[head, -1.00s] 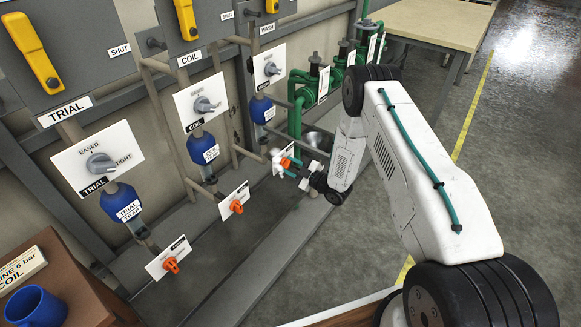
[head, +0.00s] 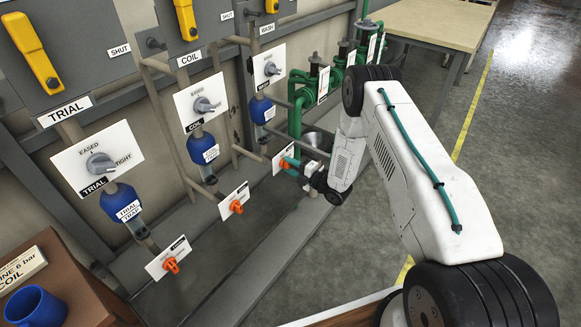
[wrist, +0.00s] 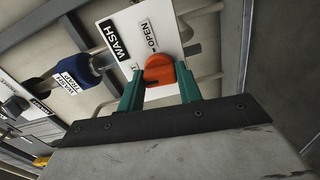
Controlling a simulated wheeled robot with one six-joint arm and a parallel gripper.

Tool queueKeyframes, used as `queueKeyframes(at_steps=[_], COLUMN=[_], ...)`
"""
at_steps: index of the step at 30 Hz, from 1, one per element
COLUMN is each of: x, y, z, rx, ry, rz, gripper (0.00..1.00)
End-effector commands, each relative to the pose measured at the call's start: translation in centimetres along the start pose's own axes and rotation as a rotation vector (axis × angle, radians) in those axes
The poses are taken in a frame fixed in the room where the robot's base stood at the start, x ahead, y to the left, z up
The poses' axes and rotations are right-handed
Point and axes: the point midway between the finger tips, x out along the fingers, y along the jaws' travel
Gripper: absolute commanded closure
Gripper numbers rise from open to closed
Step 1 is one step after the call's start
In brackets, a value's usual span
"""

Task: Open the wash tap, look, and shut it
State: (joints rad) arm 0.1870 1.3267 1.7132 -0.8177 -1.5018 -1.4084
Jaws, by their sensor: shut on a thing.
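The wash tap has an orange handle (wrist: 159,70) on a white plate (wrist: 140,30) marked WASH and OPEN. Another mark beside the handle is mostly hidden. My gripper (wrist: 160,84) has a teal finger on each side of the handle and is shut on it. I cannot tell the handle's exact angle.
The coil tap (head: 236,207) and trial tap (head: 171,265) are to the left, with grey knobs and blue traps above. Green valves (head: 318,80) stand behind the wash tap, and a metal funnel (head: 318,141) is close to my gripper. Open floor lies to the right.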

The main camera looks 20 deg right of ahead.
Motion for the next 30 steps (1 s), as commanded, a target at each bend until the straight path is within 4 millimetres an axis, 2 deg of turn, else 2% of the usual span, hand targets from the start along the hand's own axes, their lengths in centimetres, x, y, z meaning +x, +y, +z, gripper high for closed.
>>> queueKeyframes(at_steps=[9,23,24,26,30], x=[-0.09,-0.11,-0.11,-0.10,-0.07], y=[-0.17,-0.20,-0.20,-0.18,-0.12], z=[-0.13,-0.14,-0.14,-0.13,-0.09], rx=[-0.090,-0.102,-0.102,-0.102,-0.103], ry=[0.001,0.001,0.001,0.001,0.001], rz=[-0.003,-0.004,-0.004,-0.004,-0.002], gripper=[0.88,0.88,0.60,0.43,0.43])
